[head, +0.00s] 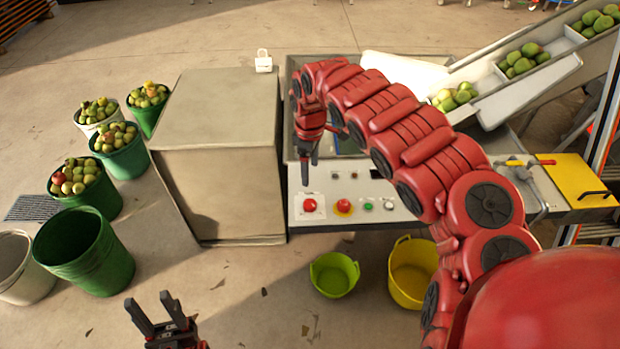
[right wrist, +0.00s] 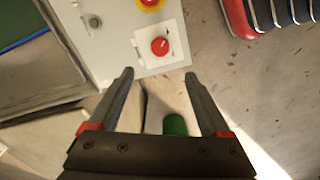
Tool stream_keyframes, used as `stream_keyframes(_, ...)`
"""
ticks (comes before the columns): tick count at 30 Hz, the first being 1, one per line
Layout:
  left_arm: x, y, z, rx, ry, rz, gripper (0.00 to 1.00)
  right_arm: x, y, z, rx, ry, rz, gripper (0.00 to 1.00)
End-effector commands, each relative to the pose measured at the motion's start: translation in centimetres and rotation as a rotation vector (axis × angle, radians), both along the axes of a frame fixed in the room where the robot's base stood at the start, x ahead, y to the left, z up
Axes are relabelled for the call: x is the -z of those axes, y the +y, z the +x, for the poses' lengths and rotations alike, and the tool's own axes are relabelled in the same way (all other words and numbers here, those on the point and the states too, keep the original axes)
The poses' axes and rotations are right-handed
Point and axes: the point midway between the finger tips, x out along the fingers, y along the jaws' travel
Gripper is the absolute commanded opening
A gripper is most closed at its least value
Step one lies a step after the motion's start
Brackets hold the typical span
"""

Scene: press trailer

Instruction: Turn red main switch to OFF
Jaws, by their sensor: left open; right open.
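The red main switch (head: 309,205) is a round knob on a white square plate at the left end of the control panel (head: 395,211). In the right wrist view the red main switch (right wrist: 160,46) shows a small light mark at its upper right edge; the plate lettering is too small to read. My right gripper (head: 305,175) is open and points down, just above the switch in the head view. In the right wrist view the right gripper's fingertips (right wrist: 159,73) are apart, with the knob beyond the gap between them. My left gripper (head: 155,302) is open and empty, low over the floor.
A red emergency stop button on a yellow ring (head: 344,207) sits right of the switch, followed by a green button (head: 368,206). A large box-shaped cabinet (head: 217,155) stands left of the panel. Green (head: 334,275) and yellow (head: 412,272) tubs stand on the floor in front.

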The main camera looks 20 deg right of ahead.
Motion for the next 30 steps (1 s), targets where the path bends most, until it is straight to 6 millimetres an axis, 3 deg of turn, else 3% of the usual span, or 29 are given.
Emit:
stream_keyframes(9,0.2,0.0,0.0,0.000,0.000,0.000,0.50,-2.9,0.1,0.0,-0.002,-0.001,0.001,0.81)
stream_keyframes(25,0.2,0.0,0.0,0.000,0.000,0.000,0.50,-3.0,0.1,0.0,-0.001,-0.001,0.002,0.81)
stream_keyframes(28,0.2,0.0,0.0,0.000,0.000,0.000,0.50,-2.7,1.0,1.2,0.003,-0.040,0.029,0.81)
stream_keyframes(30,0.2,0.0,0.0,0.000,0.000,0.000,0.50,-2.3,2.6,3.3,0.017,-0.113,0.077,0.81)
